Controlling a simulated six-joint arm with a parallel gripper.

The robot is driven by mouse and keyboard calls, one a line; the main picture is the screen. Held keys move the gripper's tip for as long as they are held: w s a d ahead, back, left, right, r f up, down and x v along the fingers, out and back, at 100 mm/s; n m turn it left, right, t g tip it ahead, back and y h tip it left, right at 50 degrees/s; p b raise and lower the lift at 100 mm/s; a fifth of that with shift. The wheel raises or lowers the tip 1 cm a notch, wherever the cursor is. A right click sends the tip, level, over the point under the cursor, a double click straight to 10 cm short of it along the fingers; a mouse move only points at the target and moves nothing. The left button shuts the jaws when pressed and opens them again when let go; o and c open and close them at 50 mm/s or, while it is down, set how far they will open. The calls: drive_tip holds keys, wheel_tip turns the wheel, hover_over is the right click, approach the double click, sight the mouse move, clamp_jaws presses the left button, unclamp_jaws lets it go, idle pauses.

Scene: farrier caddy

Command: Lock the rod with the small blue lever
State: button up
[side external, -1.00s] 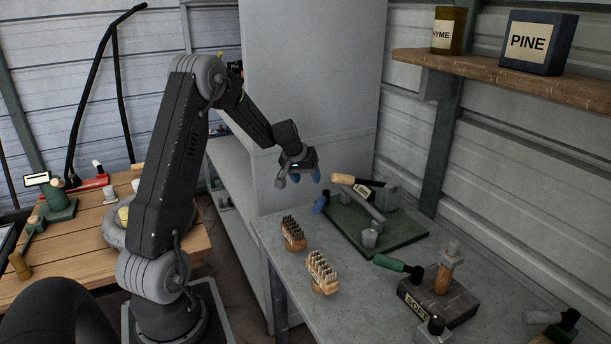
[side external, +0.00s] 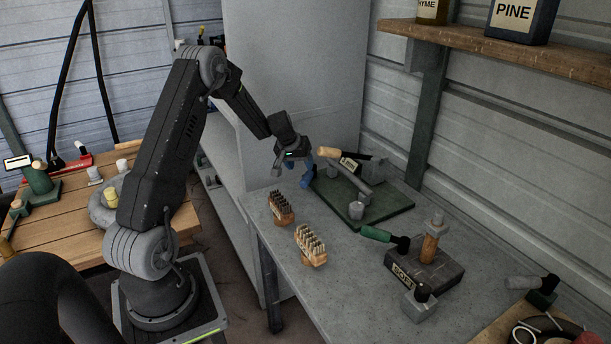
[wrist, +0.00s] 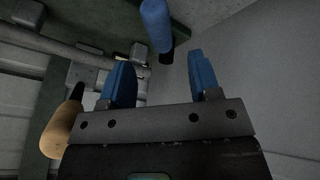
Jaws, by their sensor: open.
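The small blue lever (side external: 306,181) stands at the left end of a green plate (side external: 378,216) on the grey bench. In the wrist view the lever (wrist: 157,24) is a blue grip with a dark end, just beyond the gap between my fingertips. My gripper (side external: 294,163) hangs just above the lever, open and empty; its two blue fingers show apart in the wrist view (wrist: 160,65). A grey rod (side external: 354,183) lies across the green plate's fixture, and part of it shows at left in the wrist view. Whether a finger touches the lever I cannot tell.
A wooden-handled lever (side external: 329,152) sits close to the right of my gripper. A tall grey cabinet (side external: 290,80) rises behind.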

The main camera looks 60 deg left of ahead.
sight(306, 175)
drive_tip(key=x, duration=0.7)
drive_tip(key=shift+c, duration=0.5)
clamp_jaws()
